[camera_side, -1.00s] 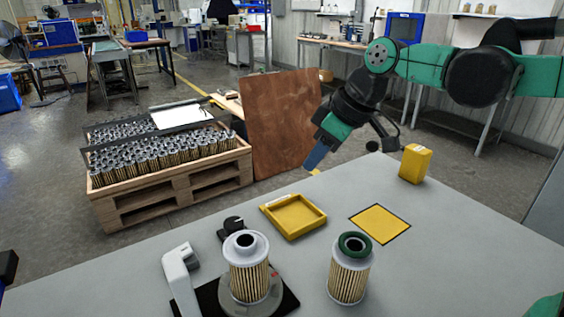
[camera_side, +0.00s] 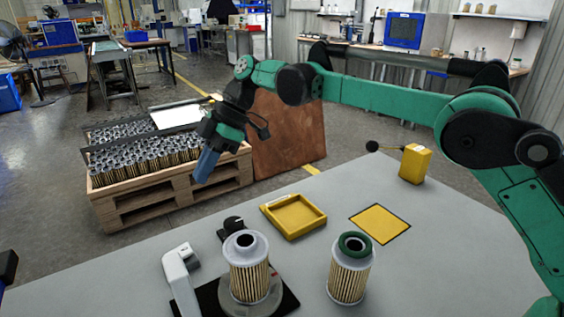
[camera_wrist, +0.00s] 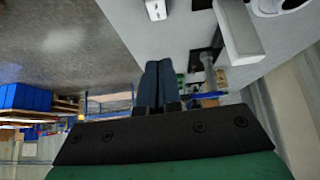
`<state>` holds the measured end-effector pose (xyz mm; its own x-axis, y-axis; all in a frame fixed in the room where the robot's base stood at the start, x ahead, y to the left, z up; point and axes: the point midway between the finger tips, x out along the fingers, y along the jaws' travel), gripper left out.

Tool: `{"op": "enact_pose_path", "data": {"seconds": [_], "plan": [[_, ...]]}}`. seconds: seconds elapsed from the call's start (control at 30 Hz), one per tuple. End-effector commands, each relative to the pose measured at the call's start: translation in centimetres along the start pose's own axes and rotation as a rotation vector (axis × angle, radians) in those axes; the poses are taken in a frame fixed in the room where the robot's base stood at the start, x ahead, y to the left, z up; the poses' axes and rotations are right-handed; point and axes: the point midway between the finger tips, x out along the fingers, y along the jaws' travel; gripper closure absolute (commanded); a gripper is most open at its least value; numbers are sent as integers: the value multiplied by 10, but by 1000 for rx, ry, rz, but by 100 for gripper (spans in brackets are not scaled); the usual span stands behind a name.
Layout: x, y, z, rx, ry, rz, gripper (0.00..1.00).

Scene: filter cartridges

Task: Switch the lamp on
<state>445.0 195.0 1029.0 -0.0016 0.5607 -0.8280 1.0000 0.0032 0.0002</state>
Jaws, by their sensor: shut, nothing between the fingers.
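A white upright fixture (camera_side: 180,275) with a bent head stands at the table's front left, beside a black base plate; it looks like the lamp. I cannot tell whether it is lit, and I see no clear switch on it. My gripper (camera_side: 203,176) has blue fingers pointing down. It hangs in the air behind and above the fixture, in front of the pallet in the picture, apart from everything. In the wrist view the fingers (camera_wrist: 157,66) are together and empty. A white post (camera_wrist: 238,32) and a small white box (camera_wrist: 155,9) show beyond them.
A filter cartridge (camera_side: 247,275) stands on the round plate, and a green-topped one (camera_side: 349,275) stands to its right. A black knob (camera_side: 233,226), yellow tray (camera_side: 293,216), yellow square (camera_side: 380,224) and yellow box (camera_side: 415,164) are on the table. A pallet crate (camera_side: 170,185) stands behind.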

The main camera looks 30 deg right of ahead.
Motion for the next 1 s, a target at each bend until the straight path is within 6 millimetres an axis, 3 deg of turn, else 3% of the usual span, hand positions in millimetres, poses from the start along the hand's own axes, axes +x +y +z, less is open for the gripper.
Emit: {"op": "enact_pose_path", "data": {"seconds": [0.27, 0.43, 0.87, 1.0], "plan": [[0, 0, 0, 2, -1, 1, 100], [13, 0, 0, 1, -1, 1, 100], [100, 0, 0, 1, -2, 1, 100], [115, 0, 16, 4, -2, 2, 100]]}}
